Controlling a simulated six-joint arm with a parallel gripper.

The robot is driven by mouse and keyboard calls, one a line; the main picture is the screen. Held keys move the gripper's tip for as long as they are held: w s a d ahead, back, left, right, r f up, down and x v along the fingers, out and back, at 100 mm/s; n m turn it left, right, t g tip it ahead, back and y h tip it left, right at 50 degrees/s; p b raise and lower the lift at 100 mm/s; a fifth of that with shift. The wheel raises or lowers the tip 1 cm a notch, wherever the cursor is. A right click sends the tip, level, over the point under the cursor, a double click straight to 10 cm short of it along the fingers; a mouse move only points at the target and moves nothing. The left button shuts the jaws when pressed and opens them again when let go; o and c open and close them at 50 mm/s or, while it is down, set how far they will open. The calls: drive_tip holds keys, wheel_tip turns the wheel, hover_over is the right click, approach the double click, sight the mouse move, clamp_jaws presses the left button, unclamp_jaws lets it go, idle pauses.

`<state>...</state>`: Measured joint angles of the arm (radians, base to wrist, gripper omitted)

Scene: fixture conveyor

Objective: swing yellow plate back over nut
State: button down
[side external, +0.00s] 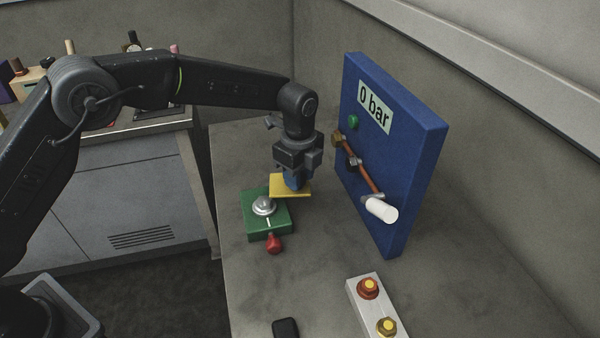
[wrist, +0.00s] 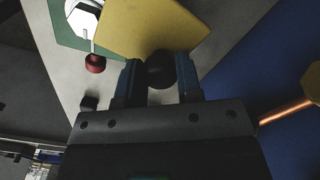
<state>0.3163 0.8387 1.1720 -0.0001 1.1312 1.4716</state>
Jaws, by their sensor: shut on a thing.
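The yellow plate (side external: 283,190) is above the back right part of the green block (side external: 256,234), and it also shows in the wrist view (wrist: 150,25). The silver domed nut (side external: 264,206) sits on the green block, with its top uncovered, beside the plate's edge. In the wrist view the nut (wrist: 84,18) is at the top left, partly cut off by the frame. My gripper (side external: 292,184) is over the plate, its fingers (wrist: 161,72) shut on a dark round knob (wrist: 162,69) at the plate's edge. The fingertips are partly hidden in the side view.
A red knob (side external: 275,243) sticks out at the block's front. A blue panel (side external: 415,165) reading "0 bar" stands close on the right, with a copper pipe (side external: 366,176) and white cylinder (side external: 381,209). A pale bar (side external: 364,306) with red-and-yellow fittings lies at the front.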

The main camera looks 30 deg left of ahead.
drive_tip(key=s+m, duration=0.1)
drive_tip(key=m, duration=0.1)
drive_tip(key=s+m, duration=0.1)
drive_tip(key=m, duration=0.1)
drive_tip(key=shift+s+a, duration=0.2)
drive_tip(key=shift+a, duration=0.1)
drive_tip(key=s+m, duration=0.1)
drive_tip(key=m, duration=0.1)
drive_tip(key=a+m, duration=0.1)
drive_tip(key=shift+s+a+m, duration=0.1)
drive_tip(key=shift+s+m, duration=0.3)
drive_tip(key=m, duration=0.1)
drive_tip(key=s+a+m, duration=0.1)
drive_tip(key=m, duration=0.1)
drive_tip(key=shift+s+a+m, duration=0.15)
drive_tip(key=shift+a+m, duration=0.15)
drive_tip(key=shift+s+a+m, duration=0.2)
drive_tip(key=shift+a+m, duration=0.4)
drive_tip(key=shift+m, duration=0.45)
drive_tip(key=shift+s+a+m, duration=0.2)
drive_tip(key=shift+a+m, duration=0.35)
drive_tip(key=shift+m, duration=0.5)
drive_tip(key=shift+a, duration=0.1)
drive_tip(key=c, duration=0.8)
unclamp_jaws()
drive_tip(key=shift+r, duration=0.15)
wheel_tip(320, 180, up, 14)
drive_tip(key=shift+f, duration=0.2)
